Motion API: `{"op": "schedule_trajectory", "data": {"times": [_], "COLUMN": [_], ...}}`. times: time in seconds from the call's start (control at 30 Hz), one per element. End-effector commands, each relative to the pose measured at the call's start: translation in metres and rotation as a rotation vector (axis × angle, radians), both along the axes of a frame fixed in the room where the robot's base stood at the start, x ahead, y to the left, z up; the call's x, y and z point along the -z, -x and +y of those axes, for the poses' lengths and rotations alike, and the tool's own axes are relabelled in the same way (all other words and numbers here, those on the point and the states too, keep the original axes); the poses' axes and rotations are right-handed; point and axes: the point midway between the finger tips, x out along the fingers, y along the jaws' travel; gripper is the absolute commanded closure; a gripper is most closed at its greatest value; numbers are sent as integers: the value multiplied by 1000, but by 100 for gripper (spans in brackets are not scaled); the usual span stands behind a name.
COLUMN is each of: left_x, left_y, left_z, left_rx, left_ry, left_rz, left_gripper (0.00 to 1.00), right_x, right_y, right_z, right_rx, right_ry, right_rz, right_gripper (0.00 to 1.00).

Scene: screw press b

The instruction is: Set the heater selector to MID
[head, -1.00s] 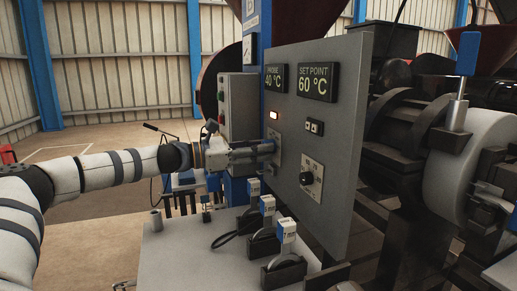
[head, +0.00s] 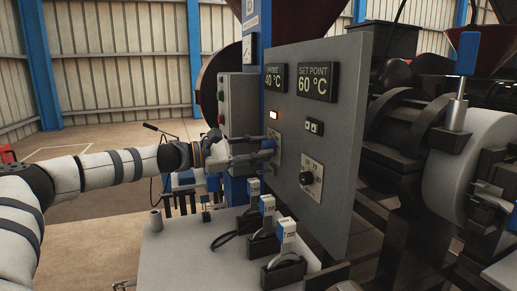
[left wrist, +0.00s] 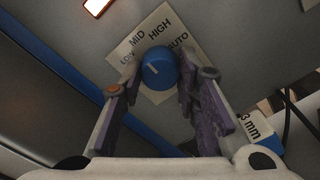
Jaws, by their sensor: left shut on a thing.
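The heater selector is a blue round knob (left wrist: 158,68) on a pale plate (left wrist: 150,35) marked LOW, MID, HIGH and AUTO. Its white line points up and left in the left wrist view, toward the LOW and MID side; I cannot tell exactly which mark it meets. My left gripper (left wrist: 160,78) is shut on the knob, one finger on each side. In the head view my left gripper (head: 266,148) reaches the grey panel (head: 335,140) from the left, and its fingers partly hide the knob. My right gripper is not in view.
The floor at left is mostly clear.

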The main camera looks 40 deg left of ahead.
Motion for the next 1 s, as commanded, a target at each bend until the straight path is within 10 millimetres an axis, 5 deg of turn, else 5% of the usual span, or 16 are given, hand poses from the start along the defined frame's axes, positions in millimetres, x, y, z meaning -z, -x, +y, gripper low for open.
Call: {"op": "schedule_trajectory", "data": {"times": [0.33, 0.37, 0.47, 0.77, 1.0], "left_x": [3, 3, 2, 0, -1], "left_y": [0, 0, 0, 2, 41], "left_z": [1, 1, 0, 1, 22], "left_rx": [-2, -2, -2, -1, -4], "left_ry": [-3, -3, -3, -1, 4], "left_rz": [3, 3, 3, 0, -7], "left_gripper": [98, 68, 50, 50, 50], "right_x": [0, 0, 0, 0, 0], "right_y": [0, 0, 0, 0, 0], "right_z": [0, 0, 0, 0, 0], "right_rx": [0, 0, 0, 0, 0], "right_ry": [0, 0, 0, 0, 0], "right_rz": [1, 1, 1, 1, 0], "right_gripper": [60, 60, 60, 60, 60]}}
